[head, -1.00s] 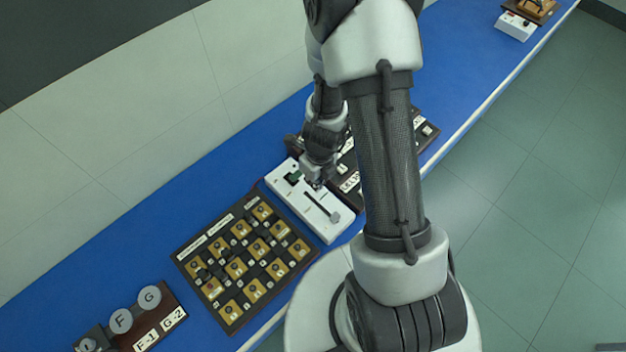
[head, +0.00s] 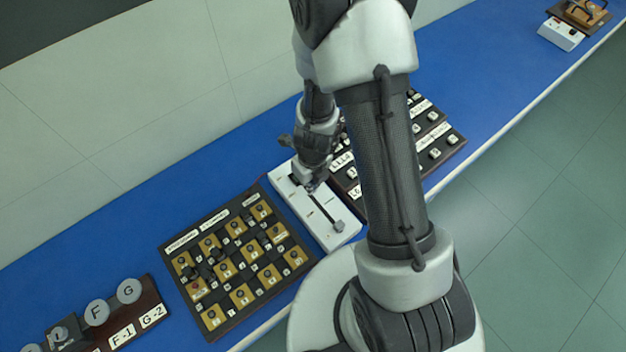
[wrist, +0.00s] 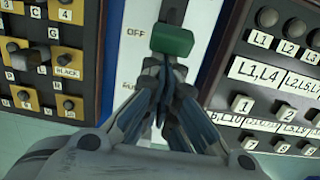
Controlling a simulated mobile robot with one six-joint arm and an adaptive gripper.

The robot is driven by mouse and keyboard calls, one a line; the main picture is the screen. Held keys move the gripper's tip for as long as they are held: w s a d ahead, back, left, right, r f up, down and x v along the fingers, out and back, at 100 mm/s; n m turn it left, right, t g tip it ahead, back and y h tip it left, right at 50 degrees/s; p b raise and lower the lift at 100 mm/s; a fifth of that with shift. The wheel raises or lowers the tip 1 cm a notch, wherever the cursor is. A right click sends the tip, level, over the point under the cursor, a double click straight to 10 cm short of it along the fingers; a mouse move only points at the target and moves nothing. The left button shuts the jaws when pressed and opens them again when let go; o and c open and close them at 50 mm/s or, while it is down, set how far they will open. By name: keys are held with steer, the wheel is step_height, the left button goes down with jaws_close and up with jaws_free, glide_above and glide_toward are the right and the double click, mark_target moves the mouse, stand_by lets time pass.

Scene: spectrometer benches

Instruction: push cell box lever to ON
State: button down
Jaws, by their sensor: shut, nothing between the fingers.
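The white cell box (head: 341,238) lies on the blue bench between two dark panels. Its lever has a green handle (wrist: 172,40), seen in the wrist view beside the printed word OFF. In the head view my gripper hides that handle. My gripper (wrist: 164,82) is shut and empty, its tips close below the green handle in the wrist view; I cannot tell whether they touch it. In the head view my gripper (head: 311,187) is over the upper part of the box. A label lower on the box is partly covered by my fingers.
A board with brass squares and plugs (head: 237,262) lies left of the box. A dark panel with labelled switches (head: 430,133) lies right of it. Bare blue bench (head: 480,80) extends farther right.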

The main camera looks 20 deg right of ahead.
steer(key=shift+s, duration=0.1)
steer(key=shift+a+r+p, duration=0.1)
steer(key=shift+r+p, duration=0.1)
steer(key=shift+p, duration=0.1)
steer(key=shift+w+r+p, duration=0.15)
steer(key=shift+w+p, duration=0.15)
steer(key=shift+p, duration=0.2)
steer(key=p, duration=0.1)
steer(key=w+r+p, duration=0.1)
steer(key=p, duration=0.1)
steer(key=shift+w+a+r+p, duration=0.2)
steer(key=shift+a+p, duration=0.1)
steer(key=p, duration=0.1)
steer(key=w+p, duration=0.1)
steer(key=shift+w+a+r+p, duration=0.15)
steer(key=shift+a+r+p, duration=0.05)
steer(key=shift+r+p, duration=0.2)
steer(key=w+p, duration=0.1)
steer(key=p, duration=0.1)
steer(key=w+a+p, duration=0.1)
steer(key=w+p, duration=0.1)
steer(key=shift+w+r+p, duration=0.1)
steer(key=shift+p, duration=0.25)
steer(key=shift+w+a+f+p, duration=0.15)
steer(key=shift+w+p, duration=0.2)
steer(key=shift+p, duration=0.25)
steer(key=shift+w+a+f+p, duration=0.1)
steer(key=shift+w+p, duration=0.25)
steer(key=shift+p, duration=0.2)
steer(key=shift+r, duration=0.1)
